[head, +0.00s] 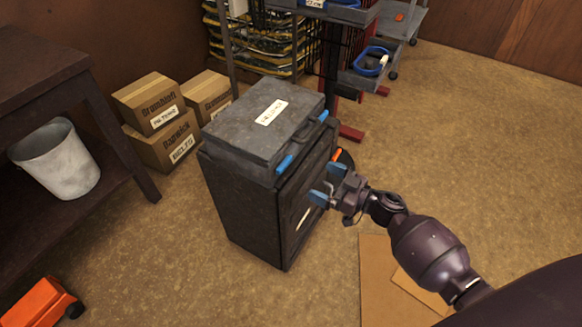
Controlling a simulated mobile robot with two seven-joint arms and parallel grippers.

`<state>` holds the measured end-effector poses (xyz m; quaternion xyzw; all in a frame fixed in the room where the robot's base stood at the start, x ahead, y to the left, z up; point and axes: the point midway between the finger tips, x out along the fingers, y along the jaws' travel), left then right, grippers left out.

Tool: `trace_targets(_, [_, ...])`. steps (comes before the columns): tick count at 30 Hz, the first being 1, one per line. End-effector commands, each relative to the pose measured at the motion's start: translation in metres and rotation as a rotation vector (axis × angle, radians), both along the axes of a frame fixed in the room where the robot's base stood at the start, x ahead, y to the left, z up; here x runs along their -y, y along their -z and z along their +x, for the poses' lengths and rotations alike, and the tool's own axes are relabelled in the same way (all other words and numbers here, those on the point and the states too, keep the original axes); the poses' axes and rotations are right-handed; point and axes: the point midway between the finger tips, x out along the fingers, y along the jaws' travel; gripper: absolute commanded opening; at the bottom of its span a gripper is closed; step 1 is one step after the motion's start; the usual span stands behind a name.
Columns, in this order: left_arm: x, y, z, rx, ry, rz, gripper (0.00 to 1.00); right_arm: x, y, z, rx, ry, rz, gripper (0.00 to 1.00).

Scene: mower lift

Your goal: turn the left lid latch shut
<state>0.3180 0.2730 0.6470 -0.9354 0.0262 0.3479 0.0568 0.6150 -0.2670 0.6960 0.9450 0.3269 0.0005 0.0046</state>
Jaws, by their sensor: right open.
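A dark grey case (240,125) with a white label on its lid stands on a dark box-like cabinet (240,205). A blue latch (285,163), the left one in the picture, sits at the near corner of the lid's front edge. A second blue latch (323,116) sits at the far end of that edge. I cannot tell how far either latch is turned. My right gripper (327,184) has blue fingertips, spread apart and empty. It is in front of the cabinet's front face, right of and a little below the left latch, apart from it. My left gripper is out of view.
An orange part (337,155) shows at the cabinet's front, just above my right gripper. Cardboard boxes (165,140) stand behind left, near a dark table (110,130) with a white bucket (55,158) on its lower shelf. Flat cardboard (375,280) lies at front right. Floor at right is clear.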

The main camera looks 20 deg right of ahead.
Motion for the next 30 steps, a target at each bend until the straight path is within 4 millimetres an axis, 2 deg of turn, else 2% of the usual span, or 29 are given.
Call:
trace_targets(5, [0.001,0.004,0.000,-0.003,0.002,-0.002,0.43,-0.008,0.001,0.010,-0.007,0.000,0.010,0.98])
trace_targets(14, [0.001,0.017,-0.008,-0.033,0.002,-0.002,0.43,-0.039,0.003,0.048,-0.009,0.002,0.010,0.98])
trace_targets(21, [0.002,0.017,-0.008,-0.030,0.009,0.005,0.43,-0.058,0.003,0.074,-0.009,0.003,0.010,0.98])
trace_targets(30, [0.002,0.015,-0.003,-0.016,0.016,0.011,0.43,-0.067,0.000,0.085,-0.006,0.003,0.009,0.98])
